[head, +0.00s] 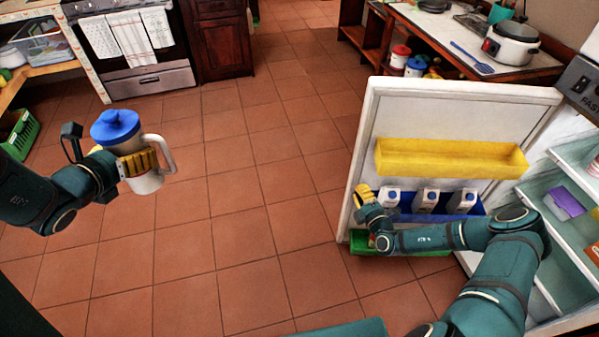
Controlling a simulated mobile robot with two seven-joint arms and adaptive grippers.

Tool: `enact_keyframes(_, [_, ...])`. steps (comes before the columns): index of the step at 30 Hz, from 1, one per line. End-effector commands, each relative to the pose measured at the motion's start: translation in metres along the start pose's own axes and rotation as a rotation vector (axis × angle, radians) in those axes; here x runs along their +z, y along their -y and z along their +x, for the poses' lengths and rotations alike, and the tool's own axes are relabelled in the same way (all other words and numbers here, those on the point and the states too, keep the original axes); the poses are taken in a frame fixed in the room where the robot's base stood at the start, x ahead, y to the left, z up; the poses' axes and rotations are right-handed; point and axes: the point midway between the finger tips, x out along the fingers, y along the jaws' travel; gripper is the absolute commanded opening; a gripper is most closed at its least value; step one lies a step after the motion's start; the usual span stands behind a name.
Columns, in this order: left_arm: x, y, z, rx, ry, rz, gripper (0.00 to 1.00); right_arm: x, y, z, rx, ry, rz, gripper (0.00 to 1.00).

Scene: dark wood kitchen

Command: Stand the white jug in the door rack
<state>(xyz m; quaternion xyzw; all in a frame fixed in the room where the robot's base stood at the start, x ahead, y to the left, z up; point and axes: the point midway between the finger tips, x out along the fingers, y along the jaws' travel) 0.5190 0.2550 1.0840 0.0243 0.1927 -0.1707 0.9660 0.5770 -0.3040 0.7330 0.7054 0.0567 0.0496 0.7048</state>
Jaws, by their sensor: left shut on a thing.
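The white jug (149,183) with a blue lid and white handle is upright in the air at the left. My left gripper (138,163) is shut on it, its yellow fingers around the body. The open fridge door (365,140) carries three racks. The top yellow rack (450,160) looks empty. The middle blue rack (470,208) holds three white cartons (428,198). The bottom green rack (362,242) is partly hidden by my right arm. My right gripper (364,197) is by the door's left side, in front of the blue rack's left end; its finger opening is unclear.
The fridge shelves (558,232) at the far right hold a purple box (568,203) and other items. A counter (450,50) with a white cooker stands behind the door. An oven (130,45) is at the back left. Tiled floor between jug and door is clear.

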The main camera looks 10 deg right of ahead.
Motion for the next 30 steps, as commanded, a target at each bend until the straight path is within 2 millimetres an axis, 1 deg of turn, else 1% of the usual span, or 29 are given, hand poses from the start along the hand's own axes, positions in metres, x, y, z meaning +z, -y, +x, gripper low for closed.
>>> enact_keyframes(1, [0.002,0.000,0.000,-0.001,0.003,0.000,0.37,-0.002,0.000,-0.005,-0.001,0.000,0.001,0.00])
enact_keyframes(4, [0.003,0.000,-0.001,-0.001,0.003,0.000,0.37,-0.004,0.000,-0.010,-0.001,-0.001,0.001,0.00])
enact_keyframes(11, [0.003,0.000,-0.001,-0.001,0.003,0.000,0.37,-0.006,0.000,-0.013,0.000,-0.003,-0.001,0.00])
enact_keyframes(14, [0.003,0.001,0.000,0.000,0.003,0.000,0.37,-0.015,-0.001,-0.012,-0.003,-0.038,-0.020,0.00])
enact_keyframes(16, [0.002,0.002,0.001,0.000,0.004,-0.001,0.37,-0.030,-0.004,-0.011,-0.005,-0.094,-0.052,0.00])
enact_keyframes(17, [0.002,0.003,0.001,0.001,0.005,-0.001,0.37,-0.039,-0.006,-0.010,-0.006,-0.129,-0.072,0.00])
enact_keyframes(19, [0.001,0.005,0.003,0.000,0.006,-0.001,0.37,-0.064,-0.010,-0.011,-0.008,-0.230,-0.134,0.00])
enact_keyframes(23, [0.000,0.010,0.006,0.003,0.010,-0.003,0.37,-0.125,-0.017,-0.022,0.000,-0.483,-0.301,0.00])
enact_keyframes(24, [-0.001,0.012,0.007,0.004,0.012,-0.003,0.37,-0.143,-0.019,-0.028,0.008,-0.569,-0.364,0.00])
enact_keyframes(26, [-0.002,0.015,0.009,0.006,0.013,-0.005,0.37,-0.171,-0.020,-0.041,0.023,-0.702,-0.463,0.00])
enact_keyframes(27, [-0.003,0.017,0.010,0.007,0.014,-0.006,0.37,-0.188,-0.021,-0.051,0.038,-0.792,-0.536,0.00])
enact_keyframes(29, [-0.004,0.021,0.011,0.008,0.016,-0.006,0.37,-0.212,-0.020,-0.069,0.067,-0.931,-0.651,0.00])
enact_keyframes(30, [-0.005,0.022,0.013,0.010,0.017,-0.008,0.37,-0.225,-0.019,-0.082,0.090,-1.021,-0.729,0.00])
